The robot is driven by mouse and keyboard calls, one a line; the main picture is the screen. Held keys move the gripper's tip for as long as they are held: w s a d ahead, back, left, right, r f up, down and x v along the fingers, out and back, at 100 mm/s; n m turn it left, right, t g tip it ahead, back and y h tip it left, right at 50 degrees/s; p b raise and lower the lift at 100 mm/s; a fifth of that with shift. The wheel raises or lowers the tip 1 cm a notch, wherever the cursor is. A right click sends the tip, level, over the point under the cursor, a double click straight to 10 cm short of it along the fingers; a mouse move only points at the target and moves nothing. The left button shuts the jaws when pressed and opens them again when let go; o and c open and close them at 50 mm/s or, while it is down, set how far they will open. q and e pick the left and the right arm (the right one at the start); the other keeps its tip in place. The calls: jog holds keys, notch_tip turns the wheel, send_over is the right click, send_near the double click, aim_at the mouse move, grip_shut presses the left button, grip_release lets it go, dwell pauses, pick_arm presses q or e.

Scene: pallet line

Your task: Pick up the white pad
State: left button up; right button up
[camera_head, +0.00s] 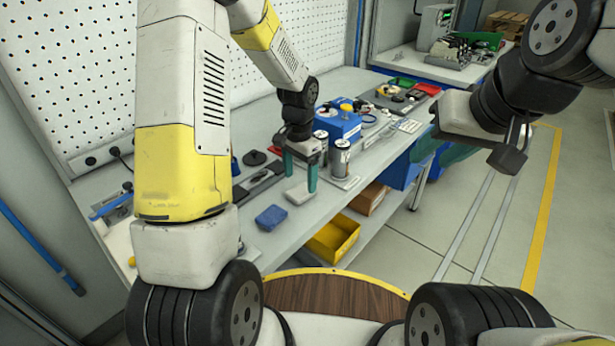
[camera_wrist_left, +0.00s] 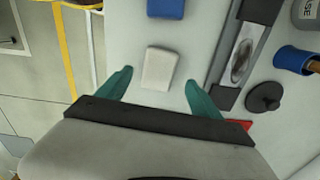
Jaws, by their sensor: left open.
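The white pad (camera_head: 298,194) is a small pale block lying flat on the grey workbench. It also shows in the left wrist view (camera_wrist_left: 161,68), ahead of and between my left fingers. My left gripper (camera_head: 300,178) is open and empty, its teal fingers pointing down above the pad, one to each side. In the left wrist view the left gripper (camera_wrist_left: 160,79) has its fingers wide apart, and I see no contact with the pad. My right gripper (camera_head: 455,152) is at the right, clear of the pad; its finger gap is unclear.
A blue pad (camera_head: 270,217) lies near the white pad, toward the bench's front; it also shows in the left wrist view (camera_wrist_left: 166,8). Metal cans (camera_head: 340,158) and a blue box (camera_head: 338,122) stand behind. A yellow bin (camera_head: 333,238) sits below the bench.

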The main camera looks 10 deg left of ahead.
aim_at(301, 190)
pick_arm(q)
jog(key=shift+s+d+f, duration=0.1)
jog(key=shift+f, duration=1.85)
jog(key=c, duration=1.4)
jog(key=shift+r, duration=0.1)
jog(key=shift+r, duration=0.65)
notch_tip(301, 190, up, 2)
jog(key=shift+r, duration=0.2)
jog(key=s, duration=1)
jog(key=s+a+r, duration=0.1)
jog(key=s, duration=0.5)
